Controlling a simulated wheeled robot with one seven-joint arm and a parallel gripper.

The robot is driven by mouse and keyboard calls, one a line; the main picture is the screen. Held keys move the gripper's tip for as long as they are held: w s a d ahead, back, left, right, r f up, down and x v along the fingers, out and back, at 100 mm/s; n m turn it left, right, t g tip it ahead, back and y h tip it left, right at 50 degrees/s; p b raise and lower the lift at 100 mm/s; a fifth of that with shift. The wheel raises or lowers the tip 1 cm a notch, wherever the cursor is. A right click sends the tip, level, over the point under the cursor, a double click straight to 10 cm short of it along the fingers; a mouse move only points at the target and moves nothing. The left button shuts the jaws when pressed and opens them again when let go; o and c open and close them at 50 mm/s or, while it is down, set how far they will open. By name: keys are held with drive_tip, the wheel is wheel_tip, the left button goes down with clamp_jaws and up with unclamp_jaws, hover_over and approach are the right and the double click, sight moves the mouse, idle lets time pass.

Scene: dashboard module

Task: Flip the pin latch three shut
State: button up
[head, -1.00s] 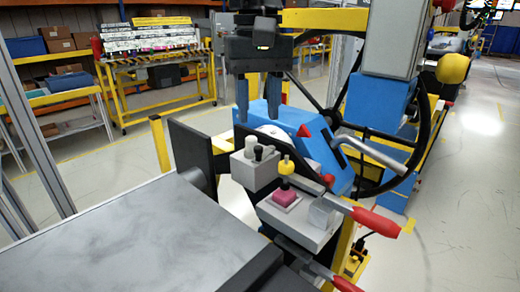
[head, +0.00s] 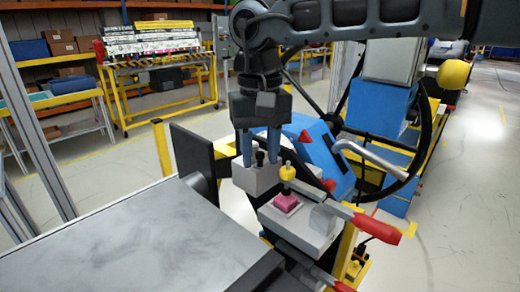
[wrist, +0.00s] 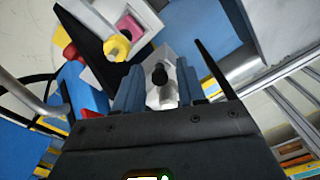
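No label reading "three" is legible, so I cannot tell for sure which part is pin latch three. A small grey block (head: 255,180) on the dashboard module carries a black-topped pin (head: 259,158). My gripper (head: 260,161) points down over this block, its two blue fingers apart, one on each side of the pin. In the wrist view the black pin top (wrist: 160,73) stands between the spread fingers (wrist: 160,84), with a gap on both sides. Whether the fingers touch the block is unclear. Another black pin seen earlier on the block is hidden, probably by a finger.
Right of the block are a yellow knob (head: 287,173), a pink button (head: 286,203) and a red-handled lever (head: 376,226). A blue housing (head: 318,150) and steering wheel stand behind. A dark upright plate (head: 190,155) and a grey flat top (head: 110,240) lie left.

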clamp_jaws()
drive_tip(key=shift+w+a+m+p, duration=0.2)
drive_tip(key=shift+a+m, duration=0.1)
drive_tip(key=shift+m, duration=0.4)
drive_tip(key=shift+w+a+m+p, duration=0.2)
drive_tip(key=shift+a+m, duration=0.05)
drive_tip(key=shift+m, duration=0.45)
drive_tip(key=shift+o, duration=0.5)
unclamp_jaws()
drive_tip(key=shift+r, duration=0.15)
wheel_tip(320, 180, up, 8)
drive_tip(key=shift+f, duration=0.25)
